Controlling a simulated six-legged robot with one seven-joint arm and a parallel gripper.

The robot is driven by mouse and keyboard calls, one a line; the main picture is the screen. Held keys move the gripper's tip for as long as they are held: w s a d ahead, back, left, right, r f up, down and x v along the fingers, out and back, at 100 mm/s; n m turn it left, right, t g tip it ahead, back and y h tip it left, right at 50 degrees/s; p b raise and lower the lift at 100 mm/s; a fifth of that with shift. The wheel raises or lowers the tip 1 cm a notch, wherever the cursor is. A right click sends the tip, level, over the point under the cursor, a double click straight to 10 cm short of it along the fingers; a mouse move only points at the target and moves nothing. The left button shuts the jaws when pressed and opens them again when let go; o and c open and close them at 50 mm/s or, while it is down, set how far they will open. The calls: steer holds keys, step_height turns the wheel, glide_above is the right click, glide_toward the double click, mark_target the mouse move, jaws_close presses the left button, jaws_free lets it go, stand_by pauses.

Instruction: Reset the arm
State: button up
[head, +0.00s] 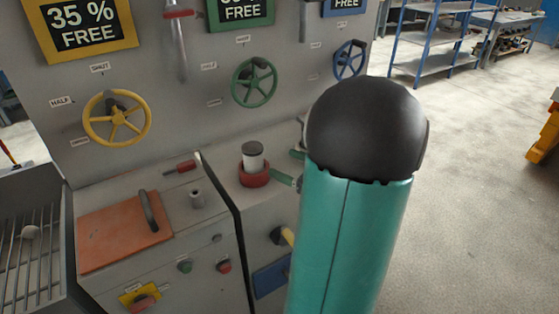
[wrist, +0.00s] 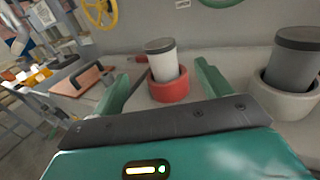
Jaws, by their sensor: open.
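My gripper (wrist: 163,70) is open, with its two green fingers apart in the wrist view. A white cylinder with a dark top (wrist: 161,58) stands in a red round holder (wrist: 170,90), seen between the fingers. I cannot tell that either finger touches it. In the head view the same cylinder (head: 253,153) and red holder (head: 254,180) are on the grey bench, left of my teal arm. Only the green fingertips of my gripper (head: 286,166) show there. My arm hides the rest of it.
A dark grey cylinder (wrist: 292,62) stands in a pale holder (wrist: 285,101) at right in the wrist view. An orange-brown lid (head: 122,229) with a handle lies on the left bench. Yellow (head: 117,134), green (head: 254,98) and blue (head: 348,67) handwheels stick out from the wall panel. The floor at right is open.

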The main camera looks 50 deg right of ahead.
stand_by(0.6)
steer(key=w+a+r+n+g+y, duration=0.1)
steer(key=a+n+g+y, duration=0.2)
steer(key=a+n+g, duration=0.55)
steer(key=w+a+n+g+y, duration=0.15)
steer(key=a+n+y, duration=0.35)
steer(key=a, duration=0.9)
steer(key=s+a+r+n+g+h, duration=0.1)
steer(key=s+a+n+h, duration=0.2)
steer(key=n, duration=0.7)
steer(key=s+a+r+n+g+h, duration=0.1)
steer(key=s+a+r+n+h, duration=0.1)
steer(key=s+a+n+h, duration=0.2)
steer(key=a+n+h, duration=0.3)
steer(key=n, duration=0.4)
steer(key=shift+s+a+r+h, duration=0.15)
steer(key=shift+r+h, duration=0.1)
steer(key=shift+h, duration=0.05)
steer(key=c, duration=0.9)
